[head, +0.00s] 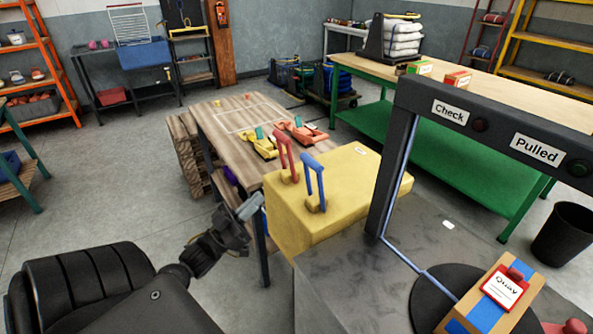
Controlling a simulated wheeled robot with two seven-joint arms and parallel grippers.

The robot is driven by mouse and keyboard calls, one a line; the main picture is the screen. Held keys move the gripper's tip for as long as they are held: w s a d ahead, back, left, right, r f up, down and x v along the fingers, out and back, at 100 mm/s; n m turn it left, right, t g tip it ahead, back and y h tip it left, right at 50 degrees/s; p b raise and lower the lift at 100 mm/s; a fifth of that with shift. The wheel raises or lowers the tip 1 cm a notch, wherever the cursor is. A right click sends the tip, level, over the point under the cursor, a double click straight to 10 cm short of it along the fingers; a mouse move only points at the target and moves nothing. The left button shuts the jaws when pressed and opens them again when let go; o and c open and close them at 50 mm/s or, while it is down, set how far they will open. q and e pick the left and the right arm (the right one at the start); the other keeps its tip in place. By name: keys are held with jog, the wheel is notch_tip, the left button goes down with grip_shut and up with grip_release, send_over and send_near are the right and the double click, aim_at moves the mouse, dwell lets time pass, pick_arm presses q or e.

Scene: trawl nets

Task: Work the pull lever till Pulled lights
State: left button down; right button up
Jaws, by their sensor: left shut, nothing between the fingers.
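A yellow box (325,195) stands in the middle with a red lever (283,158) and a blue lever (313,184) upright on its top. A label on it is too small to read, so I cannot tell which is the pull lever. A dark frame (393,165) at right carries a "Pulled" sign (537,149) beside a dark green lamp (579,168), which looks unlit. Its "Check" sign (450,112) is beside a dark red lamp (479,125). My left gripper (256,202) is shut and empty, left of the yellow box, apart from both levers. My right gripper is not in view.
A parcel labelled "Quay" (485,303) sits on a dark disc (430,300) on the grey worktop (345,285). A wooden table (225,135) with yellow and orange tools stands behind the box. A green bench (455,135) is behind the frame. Floor at left is clear.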

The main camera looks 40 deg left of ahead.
pick_arm(q)
jog(key=w+f+p+x, duration=0.1)
jog(key=p+x, duration=0.1)
jog(key=x, duration=0.4)
jog(key=f+p+x, duration=0.1)
jog(key=p+x, duration=0.1)
jog(key=x, duration=0.4)
jog(key=shift+w+d, duration=0.3)
jog(key=shift+w, duration=0.35)
jog(key=shift+d+p, duration=0.1)
jog(key=shift+p, duration=0.25)
